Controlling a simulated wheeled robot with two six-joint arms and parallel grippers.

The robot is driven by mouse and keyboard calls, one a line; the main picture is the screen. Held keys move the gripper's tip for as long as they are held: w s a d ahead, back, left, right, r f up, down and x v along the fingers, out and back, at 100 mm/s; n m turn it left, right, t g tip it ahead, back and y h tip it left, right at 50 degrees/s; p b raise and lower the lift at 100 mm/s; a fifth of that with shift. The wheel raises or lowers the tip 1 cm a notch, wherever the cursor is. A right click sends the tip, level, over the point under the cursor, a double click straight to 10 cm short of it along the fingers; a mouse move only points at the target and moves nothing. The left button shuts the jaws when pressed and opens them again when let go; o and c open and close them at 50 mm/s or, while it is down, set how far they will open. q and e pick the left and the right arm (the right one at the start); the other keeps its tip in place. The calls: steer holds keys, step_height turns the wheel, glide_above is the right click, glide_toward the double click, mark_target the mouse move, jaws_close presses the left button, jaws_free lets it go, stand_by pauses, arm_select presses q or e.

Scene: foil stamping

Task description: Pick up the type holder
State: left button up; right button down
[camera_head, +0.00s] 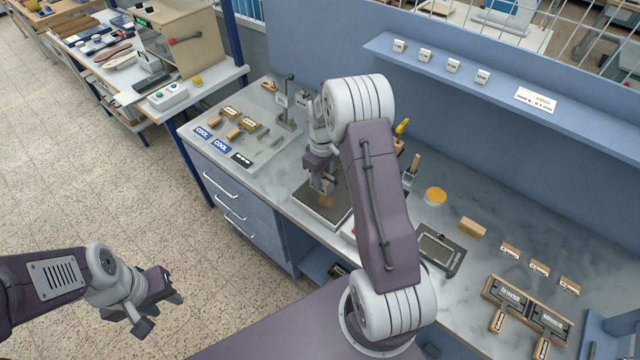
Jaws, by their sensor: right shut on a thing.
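My right arm reaches across the bench, and its gripper (325,187) is low over a dark square plate (312,212). It is shut on what looks like the type holder (327,203), a small brownish piece mostly hidden by the fingers. I cannot tell whether the piece touches the plate. My left gripper (166,300) hangs over the floor at the lower left, away from the bench. It appears empty, but its finger gap does not show clearly.
A grey board (245,150) with small blocks and COOL cards lies left of the plate. A brush, an orange-lidded tub (436,195), a dark tray (440,248) and a wooden type case (527,310) stand to the right. A shelf (500,95) overhangs the back.

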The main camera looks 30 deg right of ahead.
steer(key=s+d+r+b, duration=0.2)
steer(key=s+r, duration=0.4)
steer(key=s, duration=0.4)
steer(key=shift+s+d+r+b, duration=0.25)
steer(key=shift+d+b, duration=0.05)
steer(key=shift+d, duration=0.25)
